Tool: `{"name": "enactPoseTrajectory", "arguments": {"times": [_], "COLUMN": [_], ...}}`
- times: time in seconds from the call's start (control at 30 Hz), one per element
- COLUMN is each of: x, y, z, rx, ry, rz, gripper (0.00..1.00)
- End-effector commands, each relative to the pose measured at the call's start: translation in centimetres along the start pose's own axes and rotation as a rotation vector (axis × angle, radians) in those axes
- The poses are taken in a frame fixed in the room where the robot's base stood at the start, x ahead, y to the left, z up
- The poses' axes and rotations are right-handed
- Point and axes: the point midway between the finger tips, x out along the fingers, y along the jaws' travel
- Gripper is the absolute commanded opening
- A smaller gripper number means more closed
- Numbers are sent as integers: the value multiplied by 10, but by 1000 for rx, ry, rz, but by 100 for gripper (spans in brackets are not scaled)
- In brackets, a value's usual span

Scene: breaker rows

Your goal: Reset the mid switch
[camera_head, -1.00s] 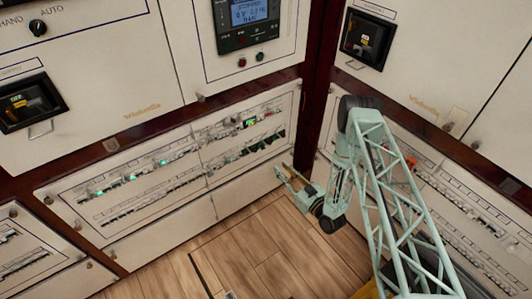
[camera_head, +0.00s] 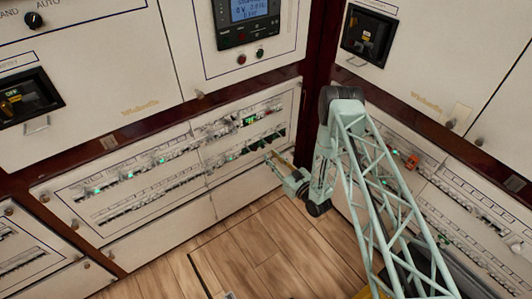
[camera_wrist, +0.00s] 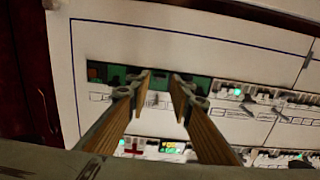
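The lower breaker row has a dark green section (camera_head: 262,142) with small switches, at its right end in the head view. In the wrist view this green strip (camera_wrist: 108,73) lies just beyond my fingertips, and parts of it are hidden behind them. My gripper (camera_wrist: 163,78) is open, with a narrow empty gap between its two fingers over the strip. In the head view my gripper (camera_head: 272,158) is just below and right of the green section. I cannot tell whether it touches the panel. Which switch is the mid one, and its position, are too small to tell.
An upper breaker row with a lit green display (camera_head: 250,121) runs above the green section. More breakers line the right-hand panel (camera_head: 455,185). A dark red corner post (camera_head: 318,75) stands between the panels. The wooden floor (camera_head: 265,250) is clear.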

Motion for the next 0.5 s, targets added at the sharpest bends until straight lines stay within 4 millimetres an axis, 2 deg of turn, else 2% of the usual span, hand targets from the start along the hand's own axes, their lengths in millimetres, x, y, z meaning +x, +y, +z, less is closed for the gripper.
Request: {"name": "enactPoseTrajectory", "arguments": {"times": [0.2, 0.5], "x": [28, 47], "y": [0, 0], "z": [1, 0], "rx": [-1, 0], "ry": [1, 0], "rz": [-1, 0], "gripper": [20, 20]}}
